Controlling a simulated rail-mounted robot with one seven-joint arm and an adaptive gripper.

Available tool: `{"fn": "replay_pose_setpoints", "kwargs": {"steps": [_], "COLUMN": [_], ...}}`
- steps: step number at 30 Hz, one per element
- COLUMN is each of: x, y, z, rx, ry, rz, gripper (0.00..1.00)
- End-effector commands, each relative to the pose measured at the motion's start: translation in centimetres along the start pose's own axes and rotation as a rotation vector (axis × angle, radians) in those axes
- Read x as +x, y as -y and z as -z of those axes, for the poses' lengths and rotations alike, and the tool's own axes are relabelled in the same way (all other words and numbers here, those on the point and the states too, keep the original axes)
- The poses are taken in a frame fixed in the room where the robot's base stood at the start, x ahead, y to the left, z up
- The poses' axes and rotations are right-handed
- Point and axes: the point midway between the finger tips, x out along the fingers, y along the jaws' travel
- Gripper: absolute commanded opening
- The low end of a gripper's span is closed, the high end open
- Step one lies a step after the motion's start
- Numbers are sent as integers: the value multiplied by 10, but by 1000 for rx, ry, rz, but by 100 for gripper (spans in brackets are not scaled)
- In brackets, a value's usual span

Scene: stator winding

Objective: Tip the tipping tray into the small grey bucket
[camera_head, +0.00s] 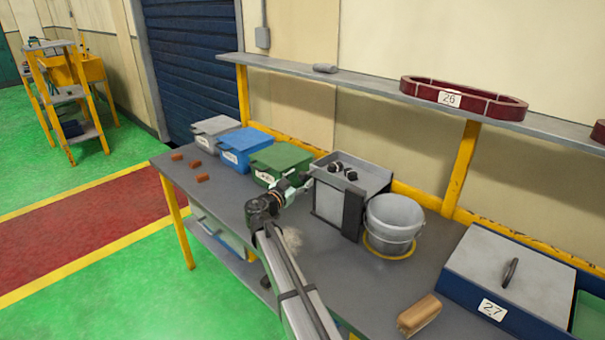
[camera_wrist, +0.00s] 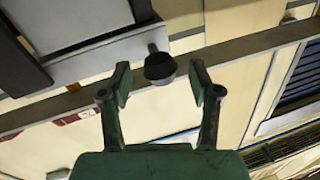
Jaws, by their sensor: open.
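The tipping tray (camera_head: 376,180) is a grey open box with a dark upright at its front, and it stands level on the bench. Several small dark pieces lie in it. The small grey bucket (camera_head: 394,216) stands upright just right of it, with a yellow ring around its base. My gripper (camera_head: 304,184) is open at the tray's left side. In the wrist view, a dark round knob (camera_wrist: 160,66) on the tray's light grey edge (camera_wrist: 95,66) shows between the spread fingers (camera_wrist: 160,82). I cannot tell whether the fingers touch it. The bucket's inside bottom is hidden.
Green (camera_head: 281,157), blue (camera_head: 247,141) and grey (camera_head: 216,126) lidded bins stand left of the tray. A shelf (camera_head: 370,86) runs above the bench. A lidded box marked 27 (camera_head: 510,262) and a wooden block (camera_head: 419,314) are at right.

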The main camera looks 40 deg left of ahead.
Motion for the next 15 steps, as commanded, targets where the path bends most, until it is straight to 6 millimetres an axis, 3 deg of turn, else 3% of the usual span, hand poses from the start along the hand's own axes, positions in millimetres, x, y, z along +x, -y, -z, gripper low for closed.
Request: {"fn": "replay_pose_setpoints", "kwargs": {"steps": [6, 15], "x": [18, 20], "y": [0, 0], "z": [0, 0], "rx": [0, 0], "ry": [0, 0], "rz": [0, 0], "gripper": [63, 63]}}
